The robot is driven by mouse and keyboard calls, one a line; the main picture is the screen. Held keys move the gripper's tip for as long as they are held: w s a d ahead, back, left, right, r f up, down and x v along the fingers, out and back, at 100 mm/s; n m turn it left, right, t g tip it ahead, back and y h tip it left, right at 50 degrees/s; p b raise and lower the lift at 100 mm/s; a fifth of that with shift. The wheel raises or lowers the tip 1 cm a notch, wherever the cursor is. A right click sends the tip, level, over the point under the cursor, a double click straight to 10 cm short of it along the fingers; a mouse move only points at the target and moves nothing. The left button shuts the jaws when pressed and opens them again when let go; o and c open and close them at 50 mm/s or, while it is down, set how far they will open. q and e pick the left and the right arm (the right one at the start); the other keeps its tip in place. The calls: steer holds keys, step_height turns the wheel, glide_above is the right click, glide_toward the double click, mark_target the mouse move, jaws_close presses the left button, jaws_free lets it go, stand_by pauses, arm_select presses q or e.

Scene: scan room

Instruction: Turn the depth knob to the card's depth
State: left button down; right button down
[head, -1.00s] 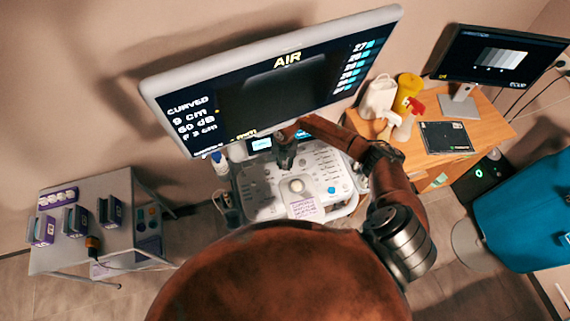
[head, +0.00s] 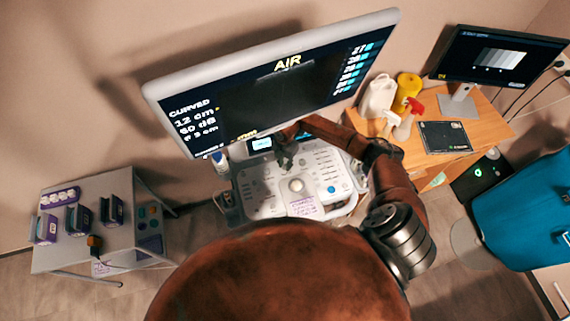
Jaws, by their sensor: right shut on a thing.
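The scanner's control panel (head: 262,195) stands below the large monitor (head: 245,95). The monitor reads CURVED, 12 cm, 60 dB and AIR. My right gripper (head: 286,163) reaches over the back of the panel and is shut on a small knob there. The gripper hides the knob itself. A small card (head: 305,206) with purple writing lies at the panel's front edge; its text is too small to read. My left gripper is not in view.
A grey cart (head: 105,235) with several purple-and-grey holders stands at the left. A wooden desk (head: 485,125) at the right holds bottles, a dark tablet and a second monitor (head: 495,58). The large monitor overhangs the panel's back.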

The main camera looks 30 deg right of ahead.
mark_target(285, 165)
steer(key=shift+w+d, duration=0.1)
steer(key=shift+d, duration=0.05)
steer(key=c, duration=1.8)
jaws_free()
steer(key=shift+o, duration=0.2)
steer(key=shift+r, duration=3.75)
